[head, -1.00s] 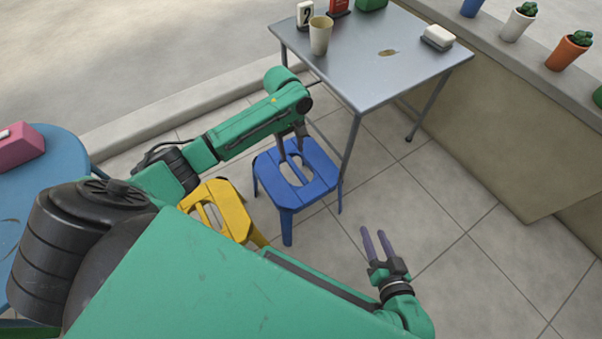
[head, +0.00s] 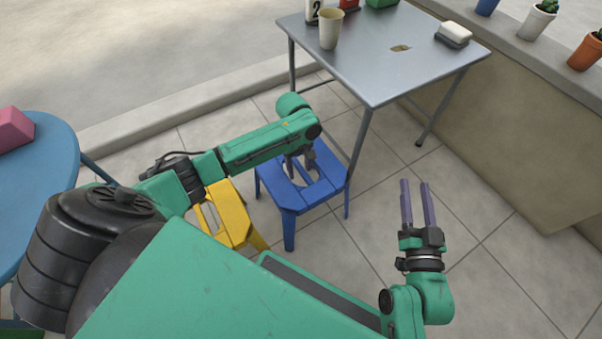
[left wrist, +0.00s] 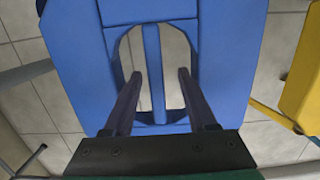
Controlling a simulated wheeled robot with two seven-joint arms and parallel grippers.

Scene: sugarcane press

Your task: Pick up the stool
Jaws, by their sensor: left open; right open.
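A blue stool (head: 299,198) stands upright on the tiled floor, beside the metal table. Its seat has an oval opening split by a central bar. My left gripper (head: 299,160) is open at this seat. In the left wrist view, the blue stool (left wrist: 222,60) fills the middle, and the fingers of my left gripper (left wrist: 159,76) lie on either side of the central bar, apart from it. How deep the tips reach is unclear. A yellow stool (head: 234,217) stands just left, partly hidden by my arm. My right gripper (head: 414,190) is open and empty, right of the blue stool.
The grey metal table (head: 375,75) stands close behind the blue stool, with a cup (head: 330,30) and other items on it. A round blue table (head: 45,165) is at the left. A low wall (head: 500,130) runs along the right. Tiled floor is clear around my right gripper.

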